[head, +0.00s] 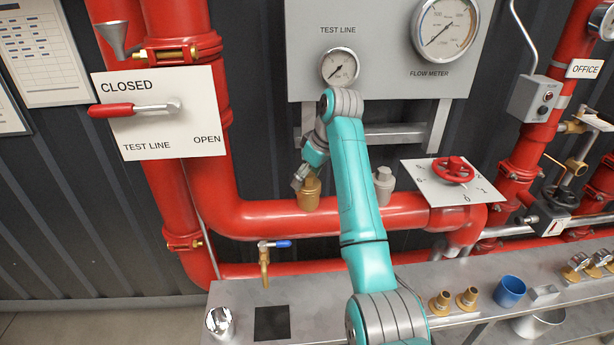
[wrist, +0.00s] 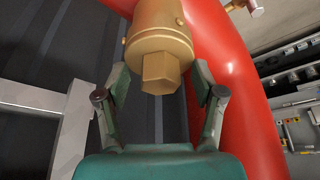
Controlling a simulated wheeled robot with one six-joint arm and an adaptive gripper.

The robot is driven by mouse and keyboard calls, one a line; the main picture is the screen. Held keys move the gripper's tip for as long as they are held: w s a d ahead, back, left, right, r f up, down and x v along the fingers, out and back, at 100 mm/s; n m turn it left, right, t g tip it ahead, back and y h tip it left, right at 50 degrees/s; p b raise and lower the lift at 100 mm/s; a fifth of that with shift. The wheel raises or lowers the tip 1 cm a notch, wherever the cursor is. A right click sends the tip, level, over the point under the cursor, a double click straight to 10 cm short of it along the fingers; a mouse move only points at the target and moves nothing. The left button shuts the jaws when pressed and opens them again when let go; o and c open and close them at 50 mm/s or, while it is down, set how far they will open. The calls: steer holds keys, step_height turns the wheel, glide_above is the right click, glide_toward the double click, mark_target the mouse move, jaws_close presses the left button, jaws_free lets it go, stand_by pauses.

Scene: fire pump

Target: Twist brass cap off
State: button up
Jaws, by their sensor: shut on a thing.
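The brass cap (head: 309,196) sits on top of the thick red horizontal pipe, left of centre in the head view. In the wrist view the brass cap (wrist: 158,50) fills the upper middle, with a hexagonal end and small studs on its side. My gripper (head: 303,178) reaches the cap from above. In the wrist view my gripper (wrist: 160,78) has one finger on each side of the cap and is shut on it. The fingertips are partly hidden behind the cap, and so is its joint with the pipe.
A grey capped fitting (head: 384,184) stands on the same red pipe (head: 270,218), right of my arm. A panel with a red handwheel (head: 454,168) is further right. The test line lever (head: 130,109) points to CLOSED. A bench (head: 335,306) below holds brass fittings and a blue cup (head: 510,291).

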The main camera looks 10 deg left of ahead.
steer(key=n+g, duration=0.1)
steer(key=n, duration=0.2)
steer(key=shift+n, duration=0.4)
steer(key=shift+s+f+n+g, duration=0.15)
steer(key=shift+n+g, duration=0.55)
steer(key=shift+n, duration=0.5)
steer(key=shift+n+g, duration=0.3)
steer(key=shift+n, duration=0.5)
steer(key=o, duration=1.4)
steer(key=shift+c, duration=0.2)
